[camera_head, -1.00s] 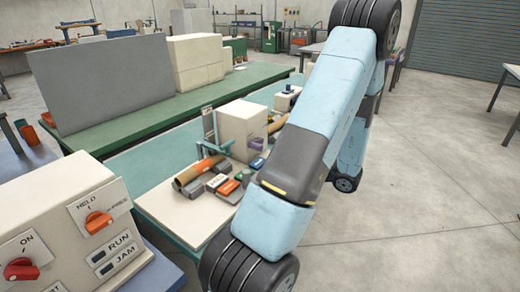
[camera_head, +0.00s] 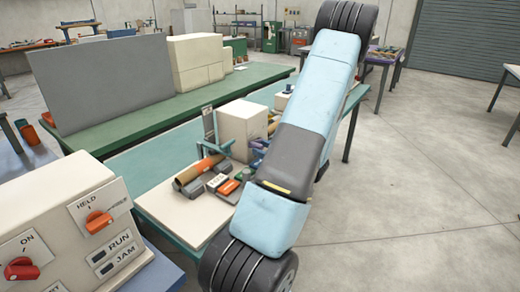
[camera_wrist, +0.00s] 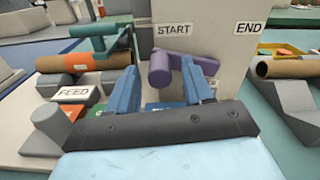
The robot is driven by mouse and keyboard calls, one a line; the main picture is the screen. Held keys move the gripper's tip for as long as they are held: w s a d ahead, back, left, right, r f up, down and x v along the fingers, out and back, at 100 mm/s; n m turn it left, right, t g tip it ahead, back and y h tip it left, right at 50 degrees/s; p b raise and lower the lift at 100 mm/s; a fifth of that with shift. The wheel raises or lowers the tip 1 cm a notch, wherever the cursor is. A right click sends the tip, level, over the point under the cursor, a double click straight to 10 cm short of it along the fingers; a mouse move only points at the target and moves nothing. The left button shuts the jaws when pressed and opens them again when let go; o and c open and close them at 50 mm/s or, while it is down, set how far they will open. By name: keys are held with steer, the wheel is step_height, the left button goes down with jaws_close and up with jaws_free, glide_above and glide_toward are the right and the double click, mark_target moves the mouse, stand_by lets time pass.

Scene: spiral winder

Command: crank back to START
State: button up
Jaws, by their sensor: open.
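The crank (camera_wrist: 160,70) is purple, with a round knob and a short arm running right, in front of the cream winder housing (camera_wrist: 225,55). The START label (camera_wrist: 173,29) is just above the crank, and the END label (camera_wrist: 251,28) is further right. My gripper (camera_wrist: 159,66) is open, with blue fingers on either side of the knob in the wrist view. I cannot tell whether they touch it or how deep it sits between them. In the head view the cream housing (camera_head: 240,128) stands on the bench, and my arm hides the gripper.
A brown tube (camera_wrist: 85,63) lies on grey supports at left, by a FEED label (camera_wrist: 74,93). Another brown tube (camera_wrist: 285,66) is at right. A control box (camera_head: 75,225) with red and orange knobs stands front left. A grey panel (camera_head: 105,85) stands behind. Open floor lies right.

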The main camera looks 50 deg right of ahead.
steer(key=shift+w, duration=0.7)
steer(key=shift+c, duration=0.2)
jaws_close()
